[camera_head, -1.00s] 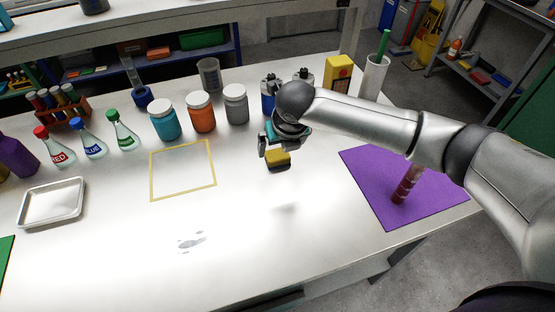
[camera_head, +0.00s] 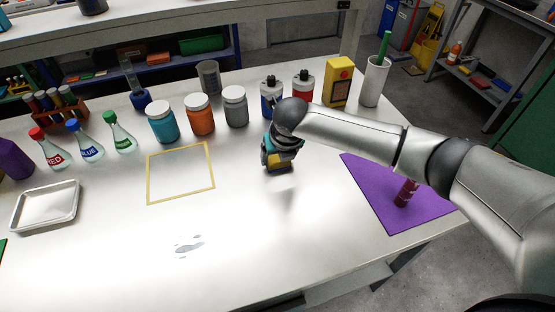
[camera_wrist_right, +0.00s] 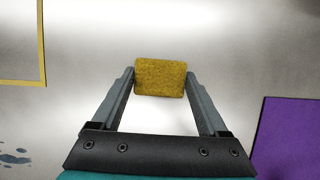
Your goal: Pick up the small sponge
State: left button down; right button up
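The small sponge (camera_head: 278,165) is a yellow block with a darker side, low over the white table in the middle of the head view. My right gripper (camera_head: 274,158) points down at it, with one finger at its left side. In the right wrist view, the sponge (camera_wrist_right: 160,77) lies between the two fingertips of my right gripper (camera_wrist_right: 161,80). The fingers stand wide apart, with almost no gap to the sponge's sides, and no clear grip shows. The far finger is mostly hidden in the head view. My left gripper is not in view.
Jars (camera_head: 201,115), flasks (camera_head: 122,133) and bottles (camera_head: 303,86) stand behind the sponge. A yellow square outline (camera_head: 181,172) and a metal tray (camera_head: 47,206) lie left. A purple mat (camera_head: 385,215) lies right under my arm.

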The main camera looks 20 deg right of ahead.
aim_at(278, 158)
jog(key=c, duration=0.8)
notch_tip(278, 158, up, 20)
jog(key=p, duration=0.4)
jog(key=shift+p, duration=0.4)
